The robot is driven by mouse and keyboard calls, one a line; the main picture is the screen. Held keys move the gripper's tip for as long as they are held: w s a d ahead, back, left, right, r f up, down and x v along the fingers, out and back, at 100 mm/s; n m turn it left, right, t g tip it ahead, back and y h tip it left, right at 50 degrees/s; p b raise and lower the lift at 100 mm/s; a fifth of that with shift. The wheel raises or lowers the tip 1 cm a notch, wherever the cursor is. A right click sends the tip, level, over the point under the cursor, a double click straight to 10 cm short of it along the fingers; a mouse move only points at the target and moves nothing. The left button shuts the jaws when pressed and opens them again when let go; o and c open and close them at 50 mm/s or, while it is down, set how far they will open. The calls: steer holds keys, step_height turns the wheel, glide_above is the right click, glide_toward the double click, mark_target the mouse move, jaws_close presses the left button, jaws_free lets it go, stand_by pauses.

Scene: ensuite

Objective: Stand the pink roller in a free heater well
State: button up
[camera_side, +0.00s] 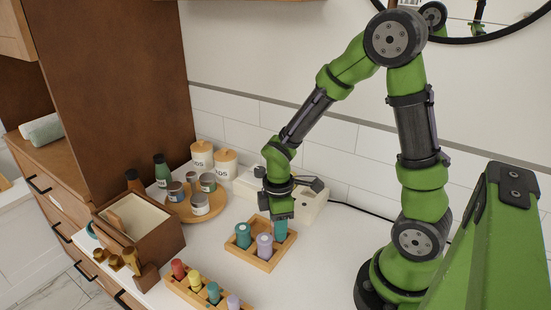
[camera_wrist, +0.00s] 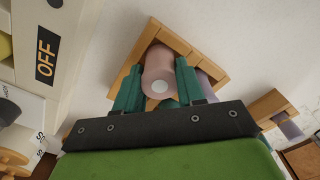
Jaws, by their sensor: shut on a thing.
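My gripper (camera_side: 281,232) points down over the back right part of a small wooden tray (camera_side: 262,264). In the wrist view its two teal fingers (camera_wrist: 159,68) are shut on the pink roller (camera_wrist: 159,78), whose pale round end faces the camera. The tray (camera_wrist: 133,60) lies behind the roller; I cannot tell whether the roller is clear of it. The pink roller is hidden by the fingers in the side view. The white heater box (camera_side: 308,205) stands behind the gripper against the wall. Its side with an OFF label (camera_wrist: 46,62) shows at left in the wrist view; its wells are not clearly visible.
The small tray also holds a teal roller (camera_side: 243,236) and a lavender roller (camera_side: 264,246). A second rack in front holds red (camera_side: 179,269), yellow, teal and lavender rollers. A round wooden board (camera_side: 184,212) with jars and a brown box (camera_side: 150,250) stand left.

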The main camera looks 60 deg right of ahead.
step_height(320, 180, up, 9)
steer(key=shift+d+r, duration=0.1)
steer(key=d, duration=1.6)
step_height(320, 180, down, 7)
steer(key=shift+s+f, duration=0.1)
steer(key=shift+s, duration=0.05)
